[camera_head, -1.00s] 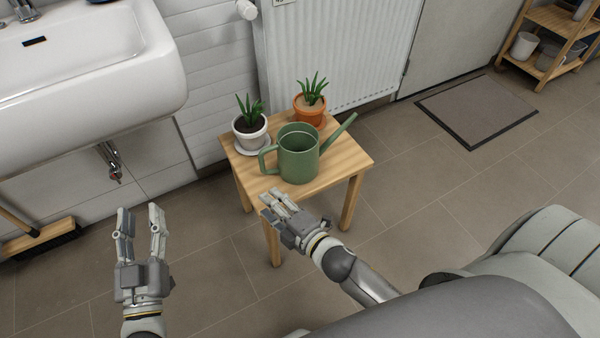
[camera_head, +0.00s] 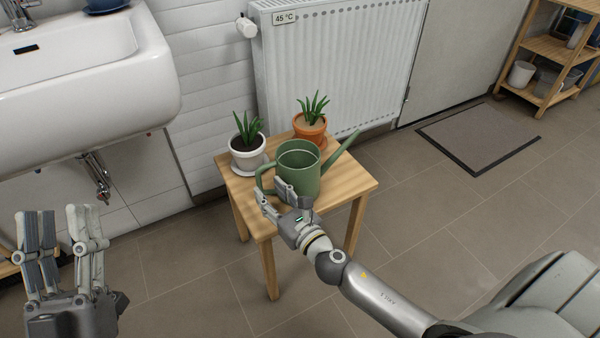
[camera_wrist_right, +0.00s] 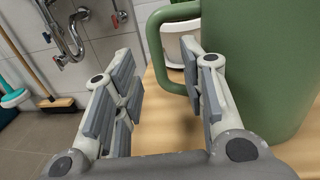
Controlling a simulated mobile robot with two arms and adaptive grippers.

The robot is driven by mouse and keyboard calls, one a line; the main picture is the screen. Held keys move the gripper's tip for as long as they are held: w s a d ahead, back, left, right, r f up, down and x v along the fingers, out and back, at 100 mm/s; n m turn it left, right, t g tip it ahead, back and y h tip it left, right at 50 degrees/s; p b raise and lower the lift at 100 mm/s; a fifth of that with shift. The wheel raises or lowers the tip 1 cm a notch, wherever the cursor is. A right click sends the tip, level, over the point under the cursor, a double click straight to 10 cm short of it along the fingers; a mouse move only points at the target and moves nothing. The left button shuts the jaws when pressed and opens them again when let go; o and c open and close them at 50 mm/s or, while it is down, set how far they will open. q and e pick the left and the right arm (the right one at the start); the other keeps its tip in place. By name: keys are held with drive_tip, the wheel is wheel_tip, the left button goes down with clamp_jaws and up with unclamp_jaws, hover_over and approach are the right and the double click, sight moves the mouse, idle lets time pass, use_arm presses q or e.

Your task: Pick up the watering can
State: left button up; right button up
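The green watering can (camera_head: 303,172) stands upright on a small wooden table (camera_head: 345,182), its spout to the right and its handle (camera_head: 263,177) to the left. My right gripper (camera_head: 272,194) is open at the can's near left side, close to the handle. In the right wrist view, the handle (camera_wrist_right: 178,45) shows between the spread fingers and the can's body (camera_wrist_right: 262,60) lies behind the right finger. I cannot tell whether a finger touches the can. My left gripper (camera_head: 62,232) is open and empty at the lower left, away from the table.
A white pot (camera_head: 247,152) and an orange pot (camera_head: 309,129) with plants stand behind the can. A radiator (camera_head: 340,60) and a sink (camera_head: 85,80) are along the wall. A broom (camera_wrist_right: 45,95) is on the floor at left. Floor right of the table is clear.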

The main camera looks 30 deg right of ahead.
sight(261, 183)
drive_tip(key=shift+w, duration=0.55)
drive_tip(key=shift+w+a+b, duration=0.1)
drive_tip(key=shift+w+a, duration=0.1)
drive_tip(key=shift+w, duration=0.55)
drive_tip(key=shift+w+a+b, duration=0.1)
drive_tip(key=shift+w+a, duration=0.05)
drive_tip(key=shift+w, duration=0.6)
drive_tip(key=shift+w+a+b, duration=0.1)
drive_tip(key=shift+w+a, duration=0.1)
drive_tip(key=shift+w, duration=0.55)
use_arm(q)
drive_tip(key=shift+s+a+r+t+h, duration=0.1)
drive_tip(key=shift+s+r+t+h, duration=0.4)
drive_tip(key=shift+s+r+t, duration=0.3)
drive_tip(key=shift+s, duration=0.1)
use_arm(e)
drive_tip(key=shift+c, duration=0.3)
clamp_jaws()
